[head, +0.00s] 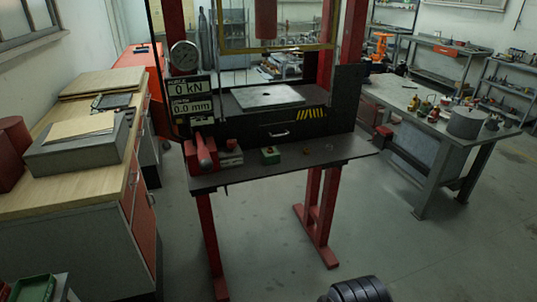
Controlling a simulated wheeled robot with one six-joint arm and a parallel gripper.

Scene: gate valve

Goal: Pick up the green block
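A small green block (270,155) with a pale top sits on the dark front shelf (290,166) of a red-framed press, left of the shelf's middle. A second small box with a greenish side (230,158) sits to its left, beside a red clamp-like part (203,153).
Small orange and clear items (307,151) lie right of the block. The press's dark front panel (250,136) rises behind it. A wooden-topped cabinet (40,185) stands left and a grey workbench (435,130) right. The floor in front is largely open.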

